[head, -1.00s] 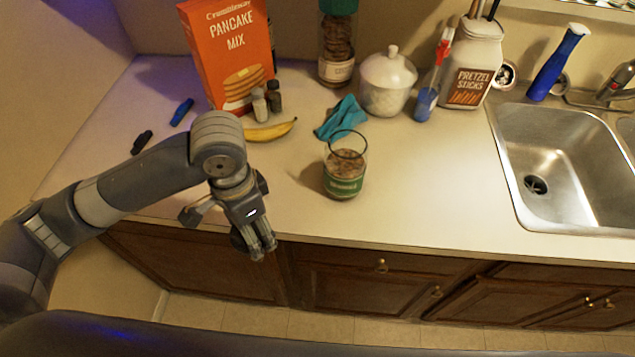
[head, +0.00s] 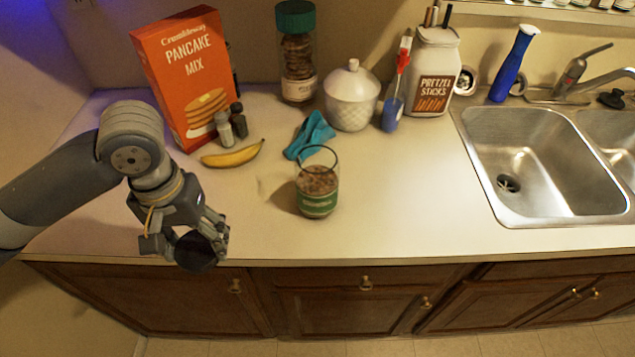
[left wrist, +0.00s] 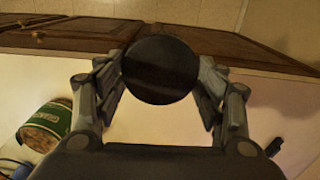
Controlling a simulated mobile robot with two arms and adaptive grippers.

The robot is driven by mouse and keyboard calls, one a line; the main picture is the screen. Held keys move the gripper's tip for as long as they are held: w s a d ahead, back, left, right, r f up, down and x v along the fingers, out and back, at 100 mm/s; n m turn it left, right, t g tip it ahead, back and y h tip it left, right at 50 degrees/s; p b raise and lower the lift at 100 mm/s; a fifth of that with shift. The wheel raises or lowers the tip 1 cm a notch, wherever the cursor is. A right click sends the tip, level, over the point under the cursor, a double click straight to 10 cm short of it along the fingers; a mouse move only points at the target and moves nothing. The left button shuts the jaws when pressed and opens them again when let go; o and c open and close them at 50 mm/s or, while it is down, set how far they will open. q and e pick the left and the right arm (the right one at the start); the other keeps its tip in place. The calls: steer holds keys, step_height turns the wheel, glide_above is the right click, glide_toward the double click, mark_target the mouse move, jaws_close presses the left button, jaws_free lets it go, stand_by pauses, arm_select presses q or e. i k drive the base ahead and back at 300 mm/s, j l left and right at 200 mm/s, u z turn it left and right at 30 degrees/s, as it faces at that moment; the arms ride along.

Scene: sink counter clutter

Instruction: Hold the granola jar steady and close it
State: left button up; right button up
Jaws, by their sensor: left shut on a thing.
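The granola jar (head: 317,192) is clear glass with a green label and brown contents. It stands upright on the counter with its top open; in the left wrist view the jar (left wrist: 45,128) shows at the left edge. My left gripper (head: 207,238) is shut on a dark round lid (head: 194,252), above the counter's front edge and to the left of the jar, apart from it. In the left wrist view the lid (left wrist: 160,69) sits between the two fingers. My right gripper is not in view.
A banana (head: 232,155), a blue cloth (head: 309,136) and an orange pancake mix box (head: 190,80) are behind the jar. A white lidded pot (head: 351,97) and pretzel jar (head: 434,75) stand farther back. The sink (head: 545,165) is at right. Counter right of the jar is clear.

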mark_target(316, 164)
steer(key=z, duration=1.1)
steer(key=j+z, duration=0.15)
steer(key=k+j, duration=0.15)
steer(key=j, duration=0.2)
steer(key=k+j, duration=0.15)
steer(key=j, duration=0.25)
steer(key=k+j, duration=0.15)
steer(key=j, duration=0.2)
steer(key=k+j, duration=0.15)
steer(key=j, duration=0.2)
